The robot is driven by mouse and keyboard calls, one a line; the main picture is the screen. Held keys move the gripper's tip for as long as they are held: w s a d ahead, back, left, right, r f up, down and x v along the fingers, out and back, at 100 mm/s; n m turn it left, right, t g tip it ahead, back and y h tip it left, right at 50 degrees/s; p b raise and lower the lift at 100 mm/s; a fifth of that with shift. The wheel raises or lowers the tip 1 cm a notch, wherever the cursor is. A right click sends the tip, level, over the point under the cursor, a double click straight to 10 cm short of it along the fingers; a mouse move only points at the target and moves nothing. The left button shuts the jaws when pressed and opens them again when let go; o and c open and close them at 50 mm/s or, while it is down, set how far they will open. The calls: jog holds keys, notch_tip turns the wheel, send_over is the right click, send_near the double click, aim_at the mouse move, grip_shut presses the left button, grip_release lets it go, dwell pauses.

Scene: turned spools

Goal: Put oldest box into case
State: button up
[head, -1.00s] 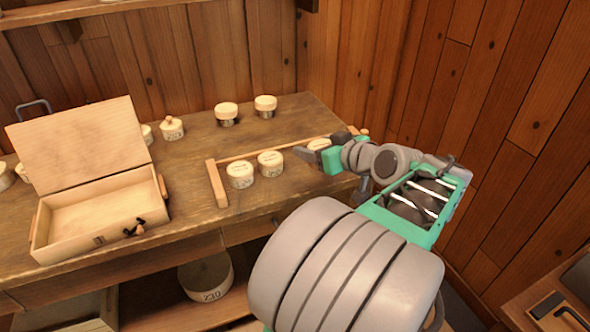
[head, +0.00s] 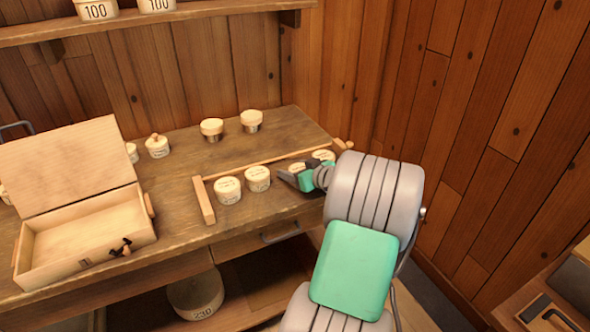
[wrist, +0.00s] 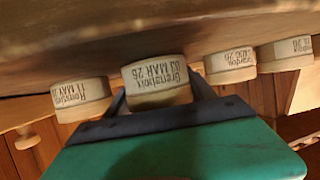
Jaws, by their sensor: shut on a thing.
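Several round pale boxes with dated labels stand in a row inside a wooden corner frame (head: 207,205). My gripper (head: 290,174) is at the third box from the left (head: 298,166), which it partly hides in the head view. In the wrist view, which is upside down, my gripper (wrist: 160,96) is shut on the box marked 03 MAR 26 (wrist: 156,76). Beside it are a box marked 11 MAY (wrist: 80,97) and two others, a nearer one (wrist: 230,62) and a farther one (wrist: 286,53), with labels hard to read. The wooden case (head: 60,262) stands open and empty at the left, its lid (head: 65,165) raised.
A shelf (head: 150,22) hangs above. Bare bench lies between the case and the frame.

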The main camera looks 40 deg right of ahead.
jog(key=shift+f, duration=0.15)
jog(key=o, duration=1.4)
jog(key=shift+c, duration=0.2)
